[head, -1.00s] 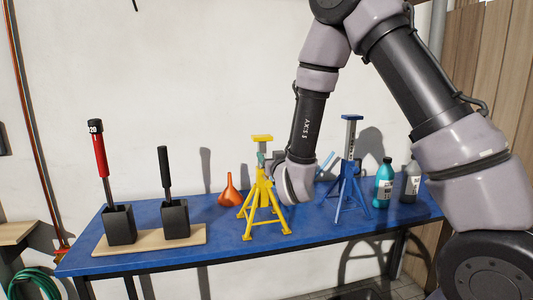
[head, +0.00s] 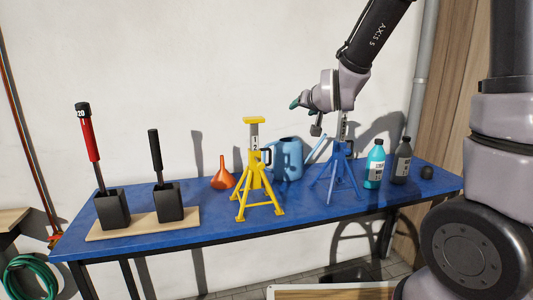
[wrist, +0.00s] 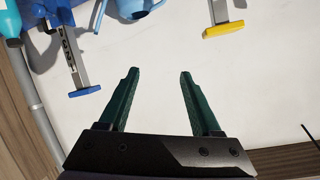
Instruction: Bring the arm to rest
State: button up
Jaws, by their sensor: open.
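My gripper (head: 297,104) is raised above the back right of the blue bench, with its dark green fingertips pointing left in the head view. In the wrist view my gripper (wrist: 158,75) has its two green fingers spread apart with nothing between them. My arm comes down from the upper right and hides the top of the blue jack stand (head: 340,178). The yellow jack stand (head: 260,190) stands left of it, upright, apart from my gripper. In the wrist view the yellow stand's top (wrist: 223,30) and the blue stand's top (wrist: 85,91) show upside down.
On the blue bench (head: 310,212) are an orange funnel (head: 222,177), a blue watering can (head: 289,157), a teal bottle (head: 375,165) and a grey bottle (head: 402,162). Two black holders with a red-handled tool (head: 88,135) and a black-handled tool (head: 155,150) stand left. The air above the left side is clear.

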jog(key=s+d+r+m+g, duration=0.1)
jog(key=s+d, duration=0.3)
jog(key=s, duration=0.4)
jog(key=s+d+r+g, duration=0.3)
jog(key=s+d, duration=0.2)
jog(key=s, duration=0.4)
jog(key=s+d+r+m+g, duration=0.1)
jog(key=s+d, duration=0.3)
jog(key=s, duration=0.4)
jog(key=shift+s+d+r+m+g+h, duration=0.3)
jog(key=shift+d+r+g, duration=0.1)
jog(key=shift+r+g, duration=0.5)
